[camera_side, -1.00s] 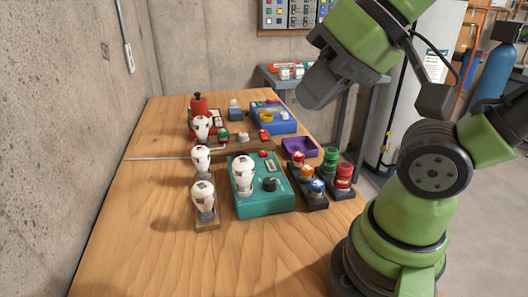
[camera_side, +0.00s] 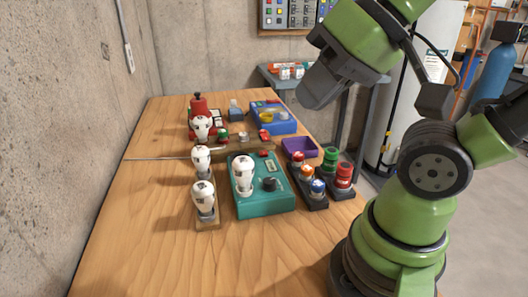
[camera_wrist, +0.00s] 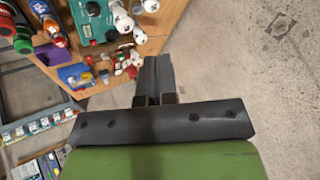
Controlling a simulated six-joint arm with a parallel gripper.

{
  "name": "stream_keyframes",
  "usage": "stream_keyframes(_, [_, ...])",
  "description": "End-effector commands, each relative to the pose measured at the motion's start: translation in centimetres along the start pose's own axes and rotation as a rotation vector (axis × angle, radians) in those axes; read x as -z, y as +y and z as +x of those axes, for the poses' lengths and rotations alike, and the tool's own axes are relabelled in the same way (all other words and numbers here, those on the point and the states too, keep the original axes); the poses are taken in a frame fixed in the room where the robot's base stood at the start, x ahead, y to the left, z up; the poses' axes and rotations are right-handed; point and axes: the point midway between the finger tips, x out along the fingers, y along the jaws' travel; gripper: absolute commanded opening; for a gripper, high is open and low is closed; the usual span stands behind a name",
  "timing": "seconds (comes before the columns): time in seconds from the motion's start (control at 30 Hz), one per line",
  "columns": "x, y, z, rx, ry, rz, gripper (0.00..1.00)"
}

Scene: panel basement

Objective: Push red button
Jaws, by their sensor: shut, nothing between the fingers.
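Several red parts show, and I cannot tell which is the red button. A red-topped button (camera_side: 297,157) stands at the far end of a black holder beside an orange and a blue one. A small red button (camera_side: 263,153) sits on the teal box (camera_side: 265,199). Another small red piece (camera_side: 264,134) sits farther back. A taller red cylinder (camera_side: 344,171) stands at the right edge, in front of a green one (camera_side: 330,156). My gripper (camera_side: 313,103) is raised above the bench's right side, touching nothing. In the wrist view my gripper (camera_wrist: 157,60) is shut and empty.
White bulbs (camera_side: 203,196) stand on the left and on the teal box. A blue case (camera_side: 272,119), a purple tray (camera_side: 299,148) and a red extinguisher-like object (camera_side: 198,104) are farther back. The wooden bench (camera_side: 150,246) is clear in front and along the left wall.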

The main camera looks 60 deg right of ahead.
Motion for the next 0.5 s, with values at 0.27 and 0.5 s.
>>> stream_keyframes(0.27, [0.1, 0.0, 0.0, 0.0, -0.001, 0.003, 0.0])
stream_keyframes(0.5, [2.2, -0.4, 1.1, -0.007, -0.051, 0.139, 0.0])
